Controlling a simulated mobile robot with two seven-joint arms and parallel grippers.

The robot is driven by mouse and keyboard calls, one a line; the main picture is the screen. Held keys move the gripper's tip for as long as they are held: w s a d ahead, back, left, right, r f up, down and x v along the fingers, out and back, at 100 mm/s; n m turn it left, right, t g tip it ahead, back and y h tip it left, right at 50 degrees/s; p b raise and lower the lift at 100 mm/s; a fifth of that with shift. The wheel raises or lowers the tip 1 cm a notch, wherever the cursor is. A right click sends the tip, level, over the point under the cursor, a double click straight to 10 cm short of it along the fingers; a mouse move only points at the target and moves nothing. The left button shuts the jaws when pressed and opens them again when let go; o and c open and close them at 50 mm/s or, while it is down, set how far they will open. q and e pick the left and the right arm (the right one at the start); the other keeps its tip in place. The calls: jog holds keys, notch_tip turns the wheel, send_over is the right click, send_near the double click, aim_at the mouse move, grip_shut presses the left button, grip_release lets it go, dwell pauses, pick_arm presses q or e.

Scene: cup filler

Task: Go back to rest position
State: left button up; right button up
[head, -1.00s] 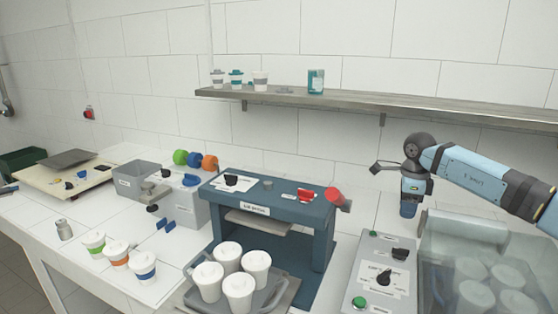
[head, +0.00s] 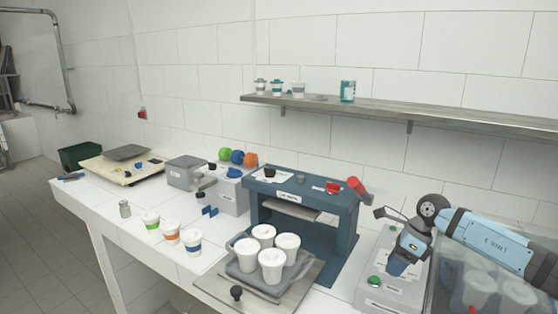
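My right arm comes in from the right, light blue with a dark joint. My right gripper (head: 399,265) points down, in front of or over the grey control box (head: 381,290) with a green button. Its fingertips are too small and hidden to tell whether they are open or shut, and I see nothing clearly held in it. My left gripper is not in view.
A blue press-like machine (head: 305,208) stands left of my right gripper. In front of it a grey tray (head: 240,271) holds several white cups. A clear-covered case (head: 500,240) stands at the right, under my arm. A wall shelf (head: 380,112) runs behind. Floor is free at left.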

jog(key=s+a+f+m+t+y+p, duration=0.1)
jog(key=s+a+m+t+y+p, duration=0.15)
jog(key=s+a+m+y, duration=0.65)
jog(key=s+a+f+m+t+y+p, duration=0.15)
jog(key=s+a+m+t+y, duration=0.3)
jog(key=a, duration=0.85)
jog(key=s+d+f+m+t+h+p, duration=0.1)
jog(key=s+d+f+m+h, duration=0.3)
jog(key=s+m, duration=0.3)
jog(key=s+d+f+m+t+h+p, duration=0.2)
jog(key=s+d+f+m+h, duration=0.2)
jog(key=s+m, duration=0.4)
jog(key=s+d+f+m+t+h+p, duration=0.1)
jog(key=s+d+f+m+h, duration=0.4)
jog(key=m, duration=1.1)
jog(key=s+f+h+p, duration=0.1)
jog(key=s+h, duration=0.1)
jog(key=shift+s+m, duration=0.35)
jog(key=shift+a, duration=0.1)
